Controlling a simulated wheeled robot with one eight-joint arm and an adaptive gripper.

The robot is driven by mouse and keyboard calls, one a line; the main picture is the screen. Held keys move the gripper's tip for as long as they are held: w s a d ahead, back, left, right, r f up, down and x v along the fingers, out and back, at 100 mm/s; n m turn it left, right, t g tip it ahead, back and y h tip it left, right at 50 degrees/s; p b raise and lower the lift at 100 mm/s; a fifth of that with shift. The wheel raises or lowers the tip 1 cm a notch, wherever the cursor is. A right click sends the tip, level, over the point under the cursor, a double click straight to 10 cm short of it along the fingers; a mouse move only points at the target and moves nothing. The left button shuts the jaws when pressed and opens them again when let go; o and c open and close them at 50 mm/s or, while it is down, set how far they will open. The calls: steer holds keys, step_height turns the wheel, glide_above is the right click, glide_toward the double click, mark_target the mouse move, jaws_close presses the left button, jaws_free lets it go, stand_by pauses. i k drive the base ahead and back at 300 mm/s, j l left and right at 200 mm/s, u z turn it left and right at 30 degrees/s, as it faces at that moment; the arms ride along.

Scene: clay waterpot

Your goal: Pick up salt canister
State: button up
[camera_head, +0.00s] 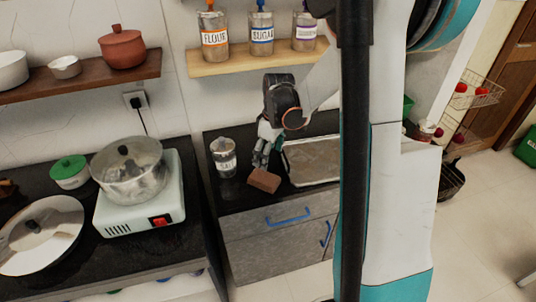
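A glass canister (223,158) with a pale lid and a white label stands upright on the dark counter, left of my gripper; its label is too small to read with certainty, but it may be the salt. My gripper (261,163) points down over the counter, just right of this canister and apart from it. Its fingers are small and partly dark here, so I cannot tell how far apart they are. A brown block (264,180) lies just below the fingers; whether they touch it is unclear.
A wooden shelf (240,68) above holds flour (215,38), sugar (262,35) and a third, purple-labelled canister (305,32). A pot (131,175) sits on the stove (142,215) at left. My arm hides part of the counter's right side.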

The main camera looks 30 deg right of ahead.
mark_target(222, 149)
steer(key=k+l+u, duration=0.15)
steer(key=l, duration=0.3)
steer(key=l+u, duration=0.2)
steer(key=l, duration=0.25)
steer(key=k+l+u, duration=0.15)
steer(key=l, duration=0.25)
steer(key=k+l+u, duration=0.15)
steer(key=l, duration=0.25)
steer(key=k, duration=0.05)
